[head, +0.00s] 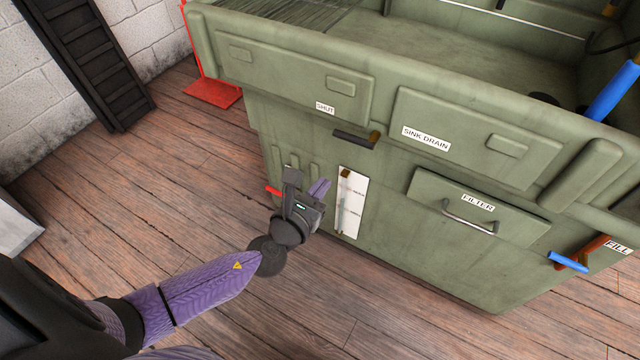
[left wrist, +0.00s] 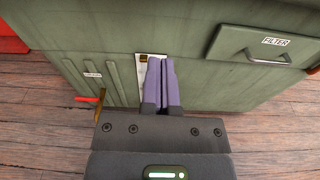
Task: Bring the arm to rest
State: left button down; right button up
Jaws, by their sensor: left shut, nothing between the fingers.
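My left arm comes in from the left in the head view. Its gripper (head: 318,188) is shut and empty, in front of the lower left part of a green parts-washer cabinet (head: 390,262). The left wrist view shows the two purple fingers (left wrist: 161,82) side by side, pointing at the cabinet front. Behind them is a white gauge plate (head: 349,205), partly covered by the fingers in the wrist view. I cannot tell whether the fingertips touch the cabinet. My right gripper is in neither view.
A dark lever (head: 353,140) sticks out by the SHUT label. A red handle (head: 273,191) is left of my gripper. The FILTER drawer handle (head: 470,219) and a blue-handled lever (head: 568,262) stand out on the right. Wooden floor (head: 130,200) is clear on the left.

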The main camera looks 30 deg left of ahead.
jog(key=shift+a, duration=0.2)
